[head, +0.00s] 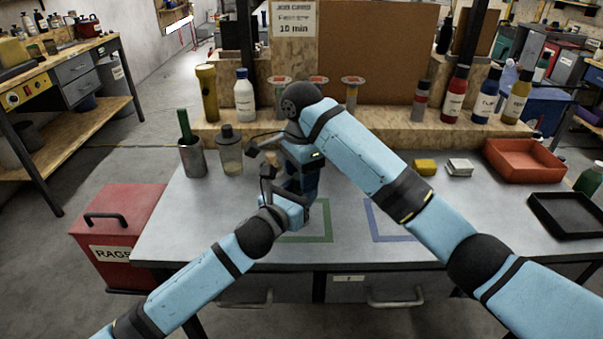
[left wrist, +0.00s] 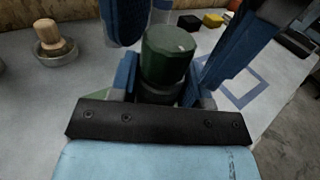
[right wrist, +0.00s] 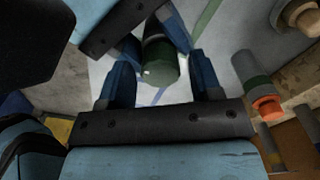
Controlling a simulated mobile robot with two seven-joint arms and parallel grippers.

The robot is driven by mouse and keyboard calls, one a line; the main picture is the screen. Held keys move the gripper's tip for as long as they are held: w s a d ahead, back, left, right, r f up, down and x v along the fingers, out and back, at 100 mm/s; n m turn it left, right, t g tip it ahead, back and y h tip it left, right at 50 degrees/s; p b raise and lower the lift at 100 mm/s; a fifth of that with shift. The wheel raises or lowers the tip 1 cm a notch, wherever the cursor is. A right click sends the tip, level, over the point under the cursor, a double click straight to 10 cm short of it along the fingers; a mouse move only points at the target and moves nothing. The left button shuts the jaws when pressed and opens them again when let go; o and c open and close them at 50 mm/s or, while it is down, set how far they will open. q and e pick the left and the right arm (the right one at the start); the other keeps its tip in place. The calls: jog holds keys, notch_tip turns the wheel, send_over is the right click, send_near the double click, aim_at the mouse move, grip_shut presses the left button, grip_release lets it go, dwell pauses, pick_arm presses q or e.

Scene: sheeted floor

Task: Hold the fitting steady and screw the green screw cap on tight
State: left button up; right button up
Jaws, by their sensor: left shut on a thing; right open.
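The green screw cap (left wrist: 168,55) sits on top of the dark fitting (left wrist: 158,95) in the left wrist view. My left gripper (left wrist: 163,98) is shut around the fitting below the cap. The cap also shows in the right wrist view (right wrist: 158,70), between the blue fingers of my right gripper (right wrist: 160,62). Those fingers are open, with a gap on both sides of the cap. In the head view, my right gripper (head: 297,170) is above my left gripper (head: 284,208), and the arms hide the cap and fitting. I cannot tell how far the cap is threaded on.
A green square outline (head: 318,238) and a blue one (head: 405,238) mark the grey table. A wooden knob in a dish (left wrist: 54,50) stands near the grippers. Bottles line the wooden shelf (head: 400,136) behind. A red tray (head: 528,162) and black tray (head: 570,216) stand right.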

jog(key=n, duration=1.9)
jog(key=shift+c, duration=0.2)
